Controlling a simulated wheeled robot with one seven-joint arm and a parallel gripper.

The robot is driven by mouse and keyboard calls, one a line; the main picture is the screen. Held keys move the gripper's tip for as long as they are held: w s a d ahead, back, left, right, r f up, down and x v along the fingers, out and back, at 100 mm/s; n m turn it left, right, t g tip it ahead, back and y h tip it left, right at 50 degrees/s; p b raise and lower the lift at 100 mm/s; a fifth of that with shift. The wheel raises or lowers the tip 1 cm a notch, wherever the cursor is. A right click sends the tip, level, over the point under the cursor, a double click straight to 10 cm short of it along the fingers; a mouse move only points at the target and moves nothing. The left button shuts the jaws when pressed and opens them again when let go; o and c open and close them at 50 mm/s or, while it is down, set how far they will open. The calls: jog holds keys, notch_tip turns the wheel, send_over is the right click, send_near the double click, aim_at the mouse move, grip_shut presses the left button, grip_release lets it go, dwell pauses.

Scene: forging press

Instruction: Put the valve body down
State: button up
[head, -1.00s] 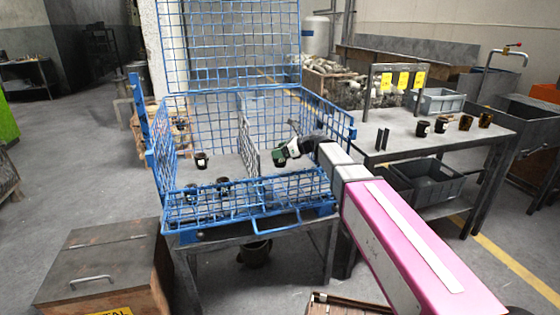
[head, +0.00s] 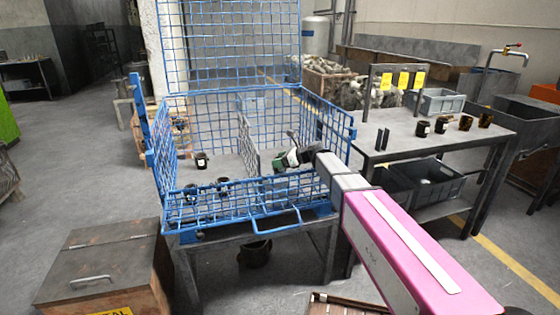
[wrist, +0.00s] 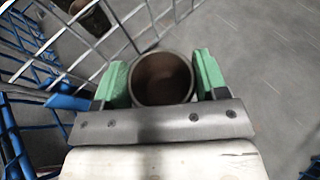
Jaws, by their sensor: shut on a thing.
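My gripper (head: 282,164) is shut on a dark round valve body (wrist: 162,78). In the wrist view its hollow top sits between the two green fingers (wrist: 164,80). In the head view the valve body is mostly hidden by the gripper. The gripper is inside the blue wire cage (head: 166,200), low in the right compartment, just right of the mesh divider (head: 248,148). I cannot tell whether the valve body touches the floor. Three other dark valve bodies (head: 202,160) stand in the left compartment.
The mesh divider runs close by the gripper, on the left in the wrist view. Grey floor to the right of the valve body is clear in that view. A steel table (head: 400,150) with several dark parts (head: 441,125) stands at right. A brown chest (head: 105,255) is front left.

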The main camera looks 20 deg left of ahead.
jog(key=shift+f, duration=0.5)
jog(key=o, duration=1.2)
jog(key=shift+r, duration=0.6)
jog(key=v, duration=0.7)
jog(key=shift+d+r, duration=0.1)
jog(key=shift+d, duration=0.15)
